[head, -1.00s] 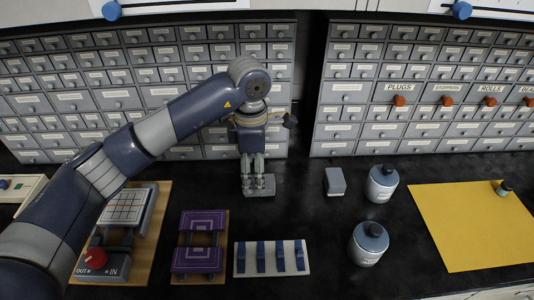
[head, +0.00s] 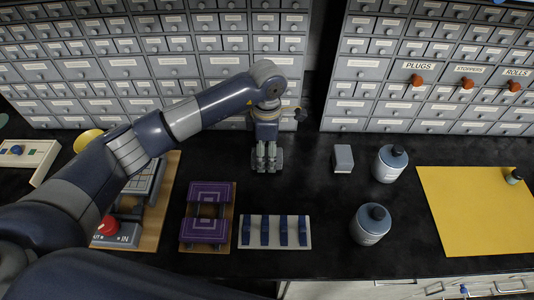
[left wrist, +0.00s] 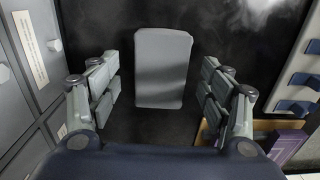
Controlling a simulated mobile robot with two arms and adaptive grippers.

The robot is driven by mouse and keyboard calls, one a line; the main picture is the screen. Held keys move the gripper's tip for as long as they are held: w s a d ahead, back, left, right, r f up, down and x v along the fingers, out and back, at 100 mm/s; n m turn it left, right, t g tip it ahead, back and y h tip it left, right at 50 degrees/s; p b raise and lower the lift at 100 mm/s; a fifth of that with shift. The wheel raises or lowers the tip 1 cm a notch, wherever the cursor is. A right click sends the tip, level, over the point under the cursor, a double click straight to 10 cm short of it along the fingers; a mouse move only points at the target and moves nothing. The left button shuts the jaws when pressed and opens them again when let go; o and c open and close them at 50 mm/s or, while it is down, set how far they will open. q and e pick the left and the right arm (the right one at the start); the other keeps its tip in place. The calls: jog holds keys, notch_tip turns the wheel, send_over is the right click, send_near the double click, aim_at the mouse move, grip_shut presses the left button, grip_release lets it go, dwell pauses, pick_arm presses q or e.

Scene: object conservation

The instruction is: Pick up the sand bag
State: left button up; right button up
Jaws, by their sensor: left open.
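A grey block with rounded corners, which looks like the sand bag (left wrist: 163,68), lies on the black counter between and just beyond my left fingers in the left wrist view. My left gripper (head: 266,166) is open and points down over it. In the head view the fingers hide most of this block; only a grey edge shows beside them. In the left wrist view the left gripper's fingers (left wrist: 161,100) stand apart on both sides of the block, with dark gaps between. My right gripper is not in view.
A second grey block (head: 343,158) and two grey jars (head: 389,164) (head: 370,224) stand to the right. Drawer cabinets (head: 410,75) rise close behind. A purple stand (head: 209,192) and a white panel with blue tabs (head: 275,244) are in front. A yellow sheet (head: 475,210) lies far right.

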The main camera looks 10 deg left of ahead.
pick_arm(q)
jog(key=shift+f, duration=0.95)
jog(key=shift+c, duration=0.3)
jog(key=c, duration=1.3)
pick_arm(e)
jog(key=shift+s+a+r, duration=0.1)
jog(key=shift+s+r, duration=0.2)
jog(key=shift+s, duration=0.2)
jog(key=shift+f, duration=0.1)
